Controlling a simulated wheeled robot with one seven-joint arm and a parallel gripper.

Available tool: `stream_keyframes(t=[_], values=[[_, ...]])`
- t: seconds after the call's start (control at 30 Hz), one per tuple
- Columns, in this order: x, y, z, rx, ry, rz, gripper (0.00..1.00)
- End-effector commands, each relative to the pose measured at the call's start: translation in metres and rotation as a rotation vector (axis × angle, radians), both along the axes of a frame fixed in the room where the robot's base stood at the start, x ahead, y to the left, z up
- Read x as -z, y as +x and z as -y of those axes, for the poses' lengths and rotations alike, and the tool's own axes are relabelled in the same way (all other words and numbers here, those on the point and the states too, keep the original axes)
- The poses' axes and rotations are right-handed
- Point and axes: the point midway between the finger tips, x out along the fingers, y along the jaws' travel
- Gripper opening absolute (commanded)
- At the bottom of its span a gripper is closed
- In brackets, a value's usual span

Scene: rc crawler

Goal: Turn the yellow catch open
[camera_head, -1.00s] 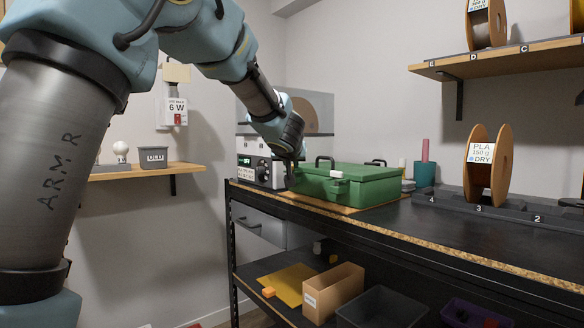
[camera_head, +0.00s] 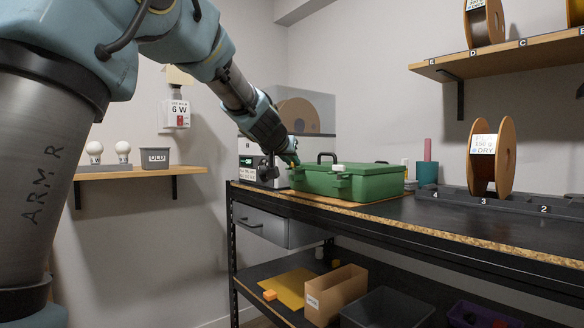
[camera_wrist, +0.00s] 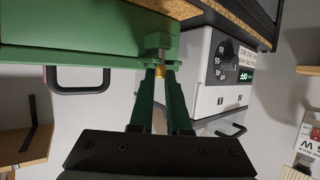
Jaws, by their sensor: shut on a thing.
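The green case (camera_head: 360,184) sits closed on the bench, with black handles and a pale catch (camera_head: 338,169) on its front. My gripper (camera_head: 291,162) reaches the case's left front corner, beside the white dryer. In the wrist view the case (camera_wrist: 75,25) fills the upper left. In the head view the catch is too small to make out.
The white dryer (camera_head: 257,172) with a clear cover stands close left of the case; its dial panel (camera_wrist: 228,75) is near my fingers. A spool (camera_head: 491,157) stands on a black rack at right. The bench front is clear.

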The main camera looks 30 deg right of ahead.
Motion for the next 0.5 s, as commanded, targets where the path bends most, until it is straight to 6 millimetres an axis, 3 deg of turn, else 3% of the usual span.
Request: stream_keyframes(t=[0.5], values=[[0.0091,0.0066,-0.005,0.231,-0.003,0.003,0.0]])
